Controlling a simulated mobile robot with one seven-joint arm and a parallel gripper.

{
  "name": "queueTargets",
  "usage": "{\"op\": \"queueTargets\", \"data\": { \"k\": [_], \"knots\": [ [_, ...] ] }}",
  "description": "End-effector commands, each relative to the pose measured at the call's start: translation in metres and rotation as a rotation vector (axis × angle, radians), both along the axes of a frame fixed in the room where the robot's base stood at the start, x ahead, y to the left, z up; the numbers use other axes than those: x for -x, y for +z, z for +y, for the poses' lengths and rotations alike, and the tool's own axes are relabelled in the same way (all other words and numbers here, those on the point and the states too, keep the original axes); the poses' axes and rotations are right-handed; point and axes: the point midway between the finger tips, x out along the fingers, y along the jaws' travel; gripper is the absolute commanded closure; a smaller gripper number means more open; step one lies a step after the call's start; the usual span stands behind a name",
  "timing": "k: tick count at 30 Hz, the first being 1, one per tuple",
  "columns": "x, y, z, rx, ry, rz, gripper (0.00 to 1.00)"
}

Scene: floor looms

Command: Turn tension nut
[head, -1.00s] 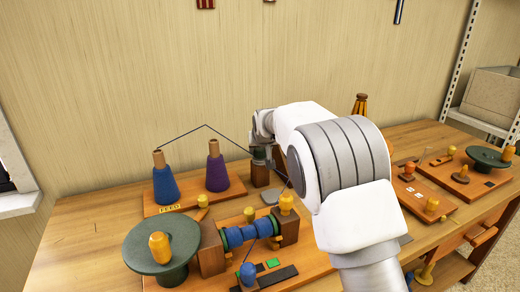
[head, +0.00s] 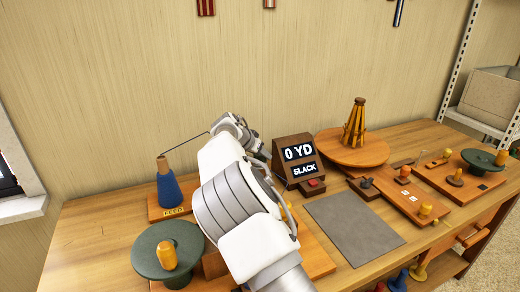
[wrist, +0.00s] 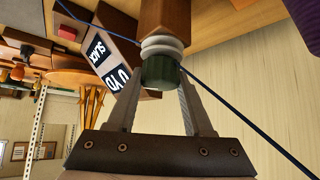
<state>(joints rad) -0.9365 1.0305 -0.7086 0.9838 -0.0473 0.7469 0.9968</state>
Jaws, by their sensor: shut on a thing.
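The dark green tension nut (wrist: 160,70) sits at the end of a wooden post (wrist: 165,20), against pale discs (wrist: 162,45), in the wrist view. My gripper (wrist: 160,78) has one finger on each side of the nut and is shut on it. A dark blue thread (wrist: 235,115) runs past the discs. In the head view my arm hides the nut and the fingers. A display box (head: 293,165) beside my arm reads "0 YD" and "SLACK", and it shows upside down in the wrist view (wrist: 105,60).
A blue cone (head: 168,188) stands at the left on the feed board. A green round crank (head: 168,252) with a yellow knob is in front. A wooden swift (head: 352,145), a grey mat (head: 352,230) and more boards lie to the right. My arm covers the middle.

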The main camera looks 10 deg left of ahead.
Motion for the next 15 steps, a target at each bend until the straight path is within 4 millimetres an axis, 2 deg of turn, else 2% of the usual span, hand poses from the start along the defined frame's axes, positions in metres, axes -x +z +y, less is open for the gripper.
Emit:
{"op": "queueTargets", "data": {
  "k": [6, 15],
  "knots": [
    [-0.0001, 0.0014, 0.0007, -0.001, -0.080, 0.001, 1.00],
    [0.0003, -0.0003, 0.0005, -0.001, -0.112, 0.002, 1.00]
  ]
}}
